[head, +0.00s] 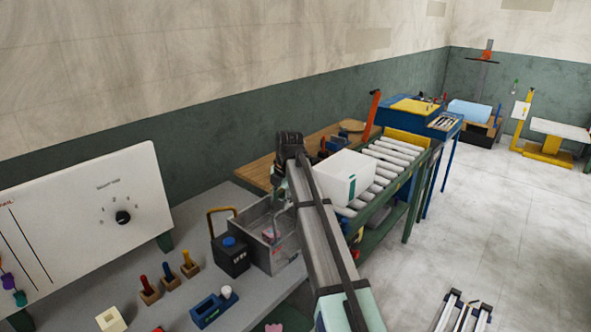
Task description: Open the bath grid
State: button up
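The bath appears to be the grey metal open-topped box (284,251) on the grey bench, left of my arm. Something small and pinkish lies inside it. I cannot make out a separate grid or tell whether one is raised or lowered. A yellow bent handle (221,210) stands at its left side, behind a black box with a blue knob (231,258); I cannot tell what it is fixed to. My arm crosses the bath's right side and hides part of it. My gripper (284,172) is beyond the bath's far edge, small and dark; its fingers are unclear.
A white box (343,177) sits on the roller conveyor (388,170) right of my arm. A white dial panel (90,220) stands left. Small coloured-handled tools (168,275) and a blue fixture (211,309) occupy the front bench. Open floor (500,215) lies right.

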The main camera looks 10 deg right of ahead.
jog(key=s+d+f, duration=0.2)
jog(key=s+f, duration=0.1)
jog(key=f, duration=0.1)
notch_tip(320, 180, up, 18)
jog(key=s+d+b, duration=0.1)
jog(key=s+b, duration=0.1)
jog(key=b, duration=0.2)
jog(key=shift+d+f, duration=0.25)
jog(key=shift+d, duration=0.15)
jog(key=shift+s, duration=0.15)
